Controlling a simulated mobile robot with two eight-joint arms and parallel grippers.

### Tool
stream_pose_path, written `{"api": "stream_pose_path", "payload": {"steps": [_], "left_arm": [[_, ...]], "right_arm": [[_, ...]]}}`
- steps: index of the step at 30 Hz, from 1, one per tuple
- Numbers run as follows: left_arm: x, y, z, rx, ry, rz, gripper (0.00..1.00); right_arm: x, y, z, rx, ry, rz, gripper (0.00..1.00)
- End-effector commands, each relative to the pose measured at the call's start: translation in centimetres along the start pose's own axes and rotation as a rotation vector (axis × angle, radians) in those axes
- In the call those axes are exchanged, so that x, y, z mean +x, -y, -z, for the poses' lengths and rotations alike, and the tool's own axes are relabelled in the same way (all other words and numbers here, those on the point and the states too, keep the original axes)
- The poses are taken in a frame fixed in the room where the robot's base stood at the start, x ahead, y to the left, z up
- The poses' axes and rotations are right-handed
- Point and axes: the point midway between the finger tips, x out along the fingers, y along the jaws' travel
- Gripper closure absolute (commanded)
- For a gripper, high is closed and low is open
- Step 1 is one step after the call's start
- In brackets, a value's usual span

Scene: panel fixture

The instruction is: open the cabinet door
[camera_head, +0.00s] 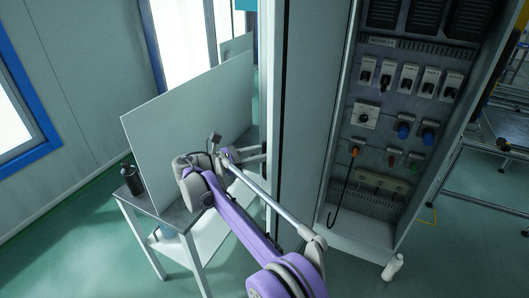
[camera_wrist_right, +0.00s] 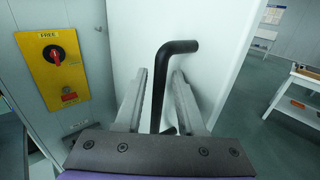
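The tall grey cabinet (camera_head: 302,110) stands in the middle of the head view. In the right wrist view a pale door-like face (camera_wrist_right: 205,45) carries a black bent bar handle (camera_wrist_right: 158,85). My right gripper (camera_wrist_right: 160,75) has its two fingers apart, one on each side of the handle's upright part. A gap shows between the handle and the right finger. In the head view my purple right arm reaches to the cabinet's left side, with the gripper (camera_head: 253,154) partly hidden; the handle is hidden there. I cannot tell whether the door is ajar. My left gripper is out of view.
A yellow plate (camera_wrist_right: 54,66) with a red rotary switch is left of the handle. Switches and knobs line the cabinet's right-hand panel (camera_head: 395,120). Left of my arm, a pale sheet (camera_head: 185,105) stands by a small table with a black bottle (camera_head: 133,181).

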Motion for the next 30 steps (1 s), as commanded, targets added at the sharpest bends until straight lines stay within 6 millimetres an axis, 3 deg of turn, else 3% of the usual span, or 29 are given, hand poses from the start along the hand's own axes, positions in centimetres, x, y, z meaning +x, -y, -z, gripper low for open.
{"api": "stream_pose_path", "payload": {"steps": [11, 24, 30], "left_arm": [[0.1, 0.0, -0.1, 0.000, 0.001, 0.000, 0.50], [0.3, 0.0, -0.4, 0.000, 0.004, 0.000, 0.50], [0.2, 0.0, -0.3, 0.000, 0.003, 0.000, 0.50]], "right_arm": [[-0.8, 0.0, 0.1, 0.000, 0.000, -0.002, 0.53], [-8.8, -0.1, 0.1, 0.000, 0.000, -0.003, 0.53], [-10.6, -0.1, 0.0, 0.000, 0.000, -0.001, 0.53]]}}
